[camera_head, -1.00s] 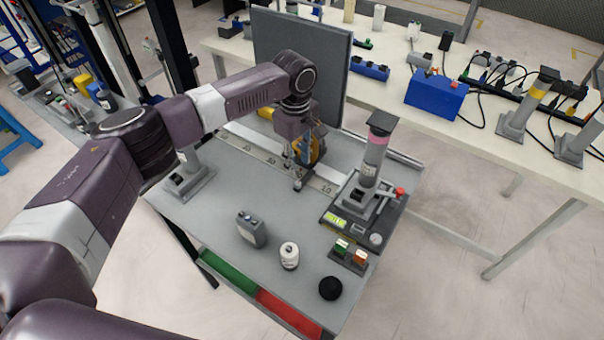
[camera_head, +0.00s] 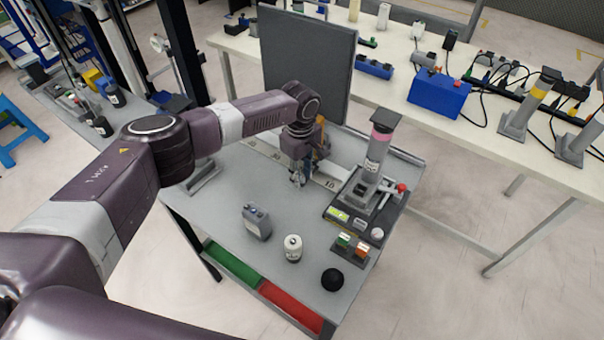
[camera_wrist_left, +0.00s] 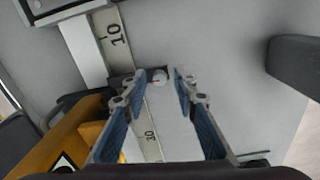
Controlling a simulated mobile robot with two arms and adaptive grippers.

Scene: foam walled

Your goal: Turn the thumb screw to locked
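The thumb screw (camera_wrist_left: 158,77) shows in the left wrist view as a small pale round knob with a red mark, beside a dark block on the scale rail (camera_wrist_left: 118,40). My left gripper (camera_wrist_left: 159,74) is open, with one blue-padded finger on each side of the knob. Whether the fingertips touch it I cannot tell. In the head view my left gripper (camera_head: 298,181) points down at the rail near the "10" mark and hides the knob. My right gripper is not in view.
A yellow device (camera_wrist_left: 72,135) stands close to the left finger. A dark upright panel (camera_head: 308,60) rises behind the gripper. A grey column stand (camera_head: 374,165) is to the right. A grey box (camera_head: 256,222), white bottle (camera_head: 292,249) and black knob (camera_head: 332,280) stand in front.

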